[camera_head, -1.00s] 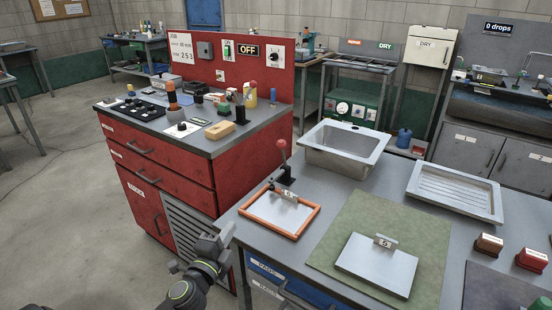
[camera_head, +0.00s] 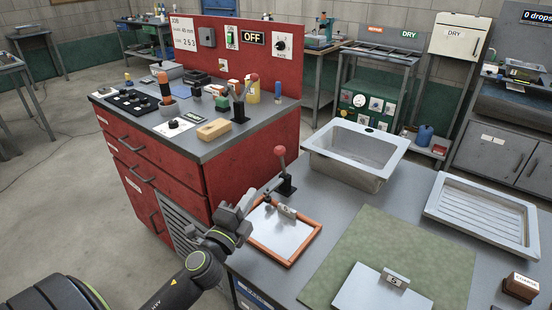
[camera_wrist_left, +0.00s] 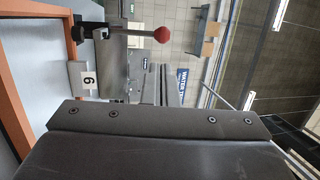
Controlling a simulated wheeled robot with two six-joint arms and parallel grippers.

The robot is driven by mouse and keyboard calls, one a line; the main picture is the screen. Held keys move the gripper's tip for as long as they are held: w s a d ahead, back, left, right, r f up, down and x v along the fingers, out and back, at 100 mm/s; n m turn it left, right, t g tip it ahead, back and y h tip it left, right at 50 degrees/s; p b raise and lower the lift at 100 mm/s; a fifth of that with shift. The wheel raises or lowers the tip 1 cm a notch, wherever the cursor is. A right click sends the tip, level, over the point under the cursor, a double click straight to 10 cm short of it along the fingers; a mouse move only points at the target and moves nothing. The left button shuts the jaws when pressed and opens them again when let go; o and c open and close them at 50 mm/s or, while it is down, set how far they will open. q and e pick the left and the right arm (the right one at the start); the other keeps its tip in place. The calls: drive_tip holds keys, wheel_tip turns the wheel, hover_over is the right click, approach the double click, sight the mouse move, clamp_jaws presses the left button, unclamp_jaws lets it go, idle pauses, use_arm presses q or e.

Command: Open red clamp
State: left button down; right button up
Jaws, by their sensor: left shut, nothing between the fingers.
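The red-knobbed clamp (camera_head: 280,151) stands at the back edge of an orange-framed panel (camera_head: 272,250). Its handle is upright, with the red ball on top and a black base (camera_head: 286,189) below. In the left wrist view the red ball (camera_wrist_left: 161,35) and the panel's numbered tag (camera_wrist_left: 89,79) show beyond the dark gripper body. My left gripper (camera_head: 250,198) is shut and empty, at the panel's left edge, to the left of and a little lower than the red ball. It looks apart from the handle. My right gripper is out of view.
A metal sink (camera_head: 355,153) is right behind the clamp, with a ribbed drain tray (camera_head: 485,212) further right. A green mat (camera_head: 400,250) bears a numbered plate (camera_head: 380,292). The red cabinet (camera_head: 250,155) stands close behind and left of my left gripper.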

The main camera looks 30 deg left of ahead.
use_arm(q)
drive_tip(key=p, duration=0.2)
approach(277, 155)
drive_tip(key=p+x, duration=0.1)
drive_tip(key=x, duration=0.4)
drive_tip(key=shift+w, duration=0.3)
drive_tip(key=shift+w+a, duration=0.15)
drive_tip(key=shift+w, duration=0.55)
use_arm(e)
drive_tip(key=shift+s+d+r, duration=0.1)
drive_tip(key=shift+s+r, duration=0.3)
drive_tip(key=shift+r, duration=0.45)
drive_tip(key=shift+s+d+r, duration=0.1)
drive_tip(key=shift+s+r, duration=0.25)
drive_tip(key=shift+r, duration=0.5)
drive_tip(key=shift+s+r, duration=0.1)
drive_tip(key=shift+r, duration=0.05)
